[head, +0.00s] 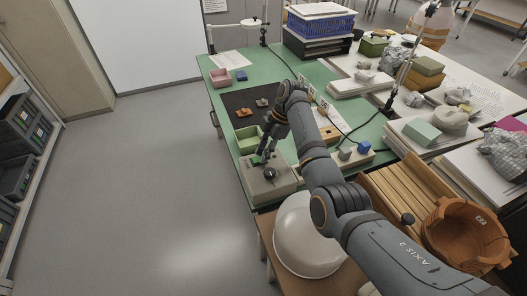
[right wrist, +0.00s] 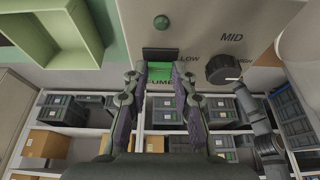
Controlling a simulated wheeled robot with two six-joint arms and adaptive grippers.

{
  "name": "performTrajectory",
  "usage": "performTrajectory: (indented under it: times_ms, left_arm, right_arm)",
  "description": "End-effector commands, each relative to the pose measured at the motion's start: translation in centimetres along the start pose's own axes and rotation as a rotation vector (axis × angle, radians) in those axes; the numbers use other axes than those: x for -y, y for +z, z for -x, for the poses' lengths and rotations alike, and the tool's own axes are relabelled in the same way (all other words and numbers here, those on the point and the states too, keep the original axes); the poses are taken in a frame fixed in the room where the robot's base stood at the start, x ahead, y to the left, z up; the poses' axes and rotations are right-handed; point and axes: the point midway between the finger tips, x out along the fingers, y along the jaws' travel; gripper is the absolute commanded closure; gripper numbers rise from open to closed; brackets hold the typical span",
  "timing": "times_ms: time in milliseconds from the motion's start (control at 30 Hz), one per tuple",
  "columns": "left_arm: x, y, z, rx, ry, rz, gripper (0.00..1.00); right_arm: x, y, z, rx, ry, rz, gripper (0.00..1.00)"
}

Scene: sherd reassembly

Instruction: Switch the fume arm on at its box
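The fume arm's box (head: 262,190) is a grey-beige box at the near left part of the green table in the head view. In the right wrist view it has a switch (right wrist: 162,68), bright green with a black upper part, a dark green round lamp (right wrist: 161,22) and a black knob (right wrist: 229,69) beside the words LOW and MID. A label under the switch is partly hidden. My right gripper (head: 261,158) is over the box. In the right wrist view its fingertips (right wrist: 158,78) are apart, one on each side of the switch, with nothing held. I cannot tell whether they touch the box. My left gripper is not seen.
A green open tray (head: 248,138) stands right behind the box. A dark mat (head: 250,102) with sherds lies farther back. A large white dome (head: 300,240) is close to the right of the box, under my right arm. The floor on the left is clear.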

Motion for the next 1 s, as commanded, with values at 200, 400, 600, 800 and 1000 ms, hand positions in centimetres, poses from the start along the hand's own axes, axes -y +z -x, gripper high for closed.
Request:
performTrajectory:
  times_ms: [200,400,600,800,1000]
  left_arm:
    - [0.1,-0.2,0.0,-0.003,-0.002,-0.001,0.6]
    - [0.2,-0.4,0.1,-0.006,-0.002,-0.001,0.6]
    - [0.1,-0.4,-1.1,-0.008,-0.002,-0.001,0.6]
    - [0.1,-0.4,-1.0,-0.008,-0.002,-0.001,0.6]
    - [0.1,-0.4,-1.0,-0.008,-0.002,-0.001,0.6]
  right_arm:
    - [0.0,0.0,0.0,0.0,-0.001,-0.001,1.0]
    - [0.0,0.7,0.0,-0.101,-0.003,-0.004,1.0]
    - [0.0,1.1,-0.4,-0.233,-0.002,-0.002,1.0]
    - [0.0,1.0,-0.2,-0.249,-0.001,-0.002,1.0]
    - [0.0,1.0,-0.2,-0.248,-0.001,-0.002,0.63]
